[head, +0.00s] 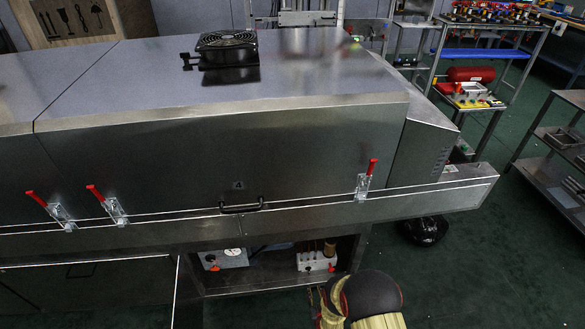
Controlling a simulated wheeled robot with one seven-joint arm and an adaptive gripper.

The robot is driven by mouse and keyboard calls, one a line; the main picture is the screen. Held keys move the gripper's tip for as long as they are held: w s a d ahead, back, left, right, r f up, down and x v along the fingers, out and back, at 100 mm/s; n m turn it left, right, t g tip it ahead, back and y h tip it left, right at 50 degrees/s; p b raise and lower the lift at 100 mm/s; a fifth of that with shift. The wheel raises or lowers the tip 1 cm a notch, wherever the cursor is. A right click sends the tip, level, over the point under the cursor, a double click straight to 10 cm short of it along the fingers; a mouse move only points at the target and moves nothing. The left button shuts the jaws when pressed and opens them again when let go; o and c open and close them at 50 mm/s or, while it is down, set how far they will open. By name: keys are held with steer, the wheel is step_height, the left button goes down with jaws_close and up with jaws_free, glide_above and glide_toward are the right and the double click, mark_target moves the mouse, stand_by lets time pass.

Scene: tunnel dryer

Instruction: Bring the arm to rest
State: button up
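My gripper is not in view. A rounded black, red and pale yellow part of my arm (370,296) shows at the bottom edge of the head view, right of the middle. It is in front of the tunnel dryer (150,160), a long grey metal housing that crosses most of the view. Several red-handled clamps (366,178) line the dryer's front, and a dark handle (241,208) sits between them. The clamps' red levers point upward.
A black fan (228,42) sits on the dryer's top. An open bay below holds small boxes (317,260). A black rounded object (425,229) lies on the green floor (470,270). Shelving (484,58) and a metal rack (545,175) stand right. The lower-right floor is clear.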

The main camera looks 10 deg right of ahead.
steer(key=shift+f, duration=0.1)
steer(key=s+f+g, duration=0.5)
steer(key=s, duration=0.3)
steer(key=s+f+g, duration=0.4)
steer(key=s+f, duration=0.1)
steer(key=s, duration=0.3)
step_height(320, 180, up, 44)
steer(key=w+g+p, duration=0.2)
steer(key=w+g, duration=0.1)
steer(key=g, duration=0.4)
steer(key=s+r+t+p, duration=0.1)
steer(key=s+r, duration=0.4)
steer(key=r, duration=1.1)
steer(key=s+r+t+p, duration=0.2)
steer(key=s+r+t, duration=0.2)
steer(key=r, duration=1.3)
steer(key=s+r+t+p, duration=0.2)
steer(key=s+r, duration=0.5)
steer(key=r, duration=1)
steer(key=shift+s+r+t, duration=0.2)
steer(key=shift+s+t, duration=0.2)
steer(key=shift+t, duration=0.1)
